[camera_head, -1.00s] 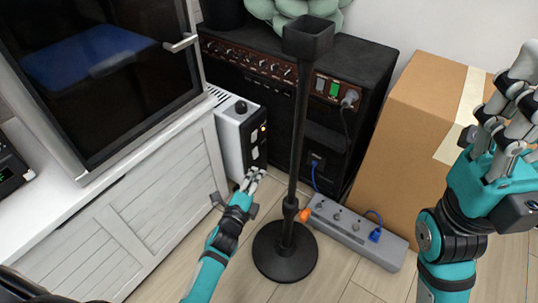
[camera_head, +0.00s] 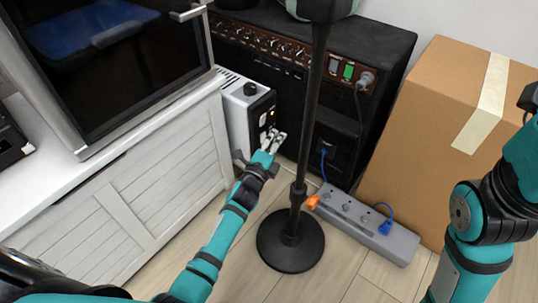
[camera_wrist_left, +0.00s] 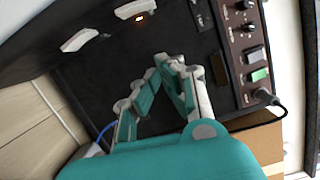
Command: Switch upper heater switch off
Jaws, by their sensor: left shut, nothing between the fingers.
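The heater (camera_head: 236,108) is the white box with a black front panel, standing between the white cabinet and the amplifier. Its upper switch (camera_head: 263,119) is a white rocker beside an orange light. In the left wrist view the upper switch (camera_wrist_left: 136,9) is at the top edge with its light lit orange, and the lower switch (camera_wrist_left: 79,41) is at upper left, its light dark. My left gripper (camera_head: 277,137) is shut and empty, just in front of the panel, near the lower switch, which it partly hides. In the wrist view its fingertips (camera_wrist_left: 172,62) appear apart from both switches.
A black microphone-type stand (camera_head: 300,170) rises just right of my left gripper. The black amplifier (camera_head: 385,60) is behind it. A grey power strip (camera_head: 372,232) lies on the floor, and a cardboard box (camera_head: 420,130) stands at right. The white cabinet (camera_head: 170,150) is at left.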

